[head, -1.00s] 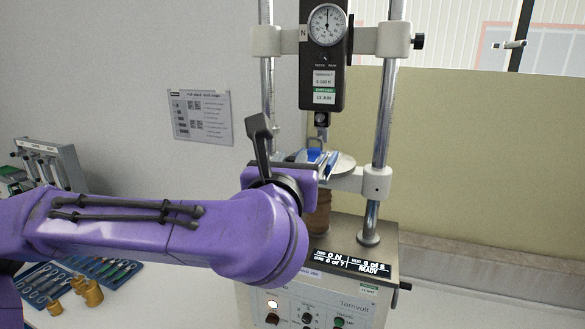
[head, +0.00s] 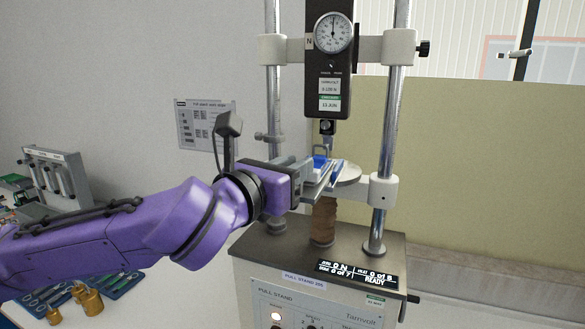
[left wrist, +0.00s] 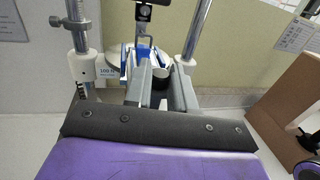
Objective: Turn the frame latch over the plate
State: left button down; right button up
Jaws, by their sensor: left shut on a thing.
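The frame latch (head: 320,156) is a small blue and silver piece under the gauge's hook, by a pale round plate (head: 347,173) on the pull stand. My left gripper (head: 326,177) reaches in from the left, its grey fingers shut on the latch. In the left wrist view, the fingers (left wrist: 163,85) point forward and the latch's blue and white parts (left wrist: 139,54) show just beyond them. The fingers hide part of the latch, and I cannot tell exactly which part they grip. My right gripper is not in view.
The pull stand has two upright posts (head: 388,140), a dial gauge (head: 333,33) above and a display (head: 358,272) reading READY. Brass weights (head: 90,302) and a blue tool tray (head: 40,300) lie at the lower left. A wall sheet hangs behind.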

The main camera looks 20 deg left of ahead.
pick_arm(q)
jog(key=shift+f, duration=0.1)
jog(key=c, duration=0.9)
grip_release()
jog(key=shift+c, duration=0.2)
jog(key=shift+w, duration=0.1)
jog(key=b+v, duration=0.4)
jog(key=v, duration=0.6)
jog(key=shift+s, duration=0.3)
